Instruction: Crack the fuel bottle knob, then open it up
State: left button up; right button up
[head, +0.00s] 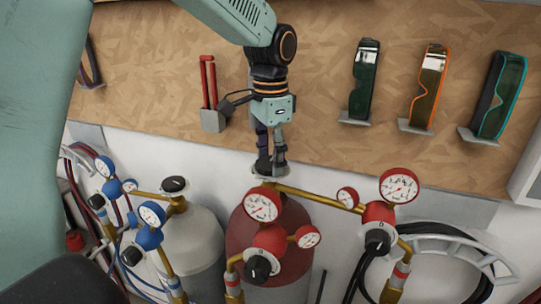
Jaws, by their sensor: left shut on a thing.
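The dark red bottle (240,238), which I take for the fuel bottle, stands at the lower middle, partly behind its red regulator (270,240) and gauges. My left gripper (270,165) reaches down from above onto the top of this bottle. Its fingers are shut on the knob there. My right gripper is not in view.
A grey bottle (195,245) with a black knob (174,184) and blue gauges stands to the left. Red gauges (398,186) on a brass pipe sit close right. Goggles (428,88) and red-handled pliers (208,85) hang on the board behind. A coiled black hose (375,270) is lower right.

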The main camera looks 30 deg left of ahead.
aim_at(270, 162)
pick_arm(q)
jog(key=shift+n, duration=2.8)
jog(key=o, duration=1.1)
jog(key=shift+s, duration=0.15)
jog(key=shift+o, duration=0.2)
jog(key=shift+r, duration=0.2)
notch_tip(270, 162, up, 12)
jog(key=shift+f, duration=0.2)
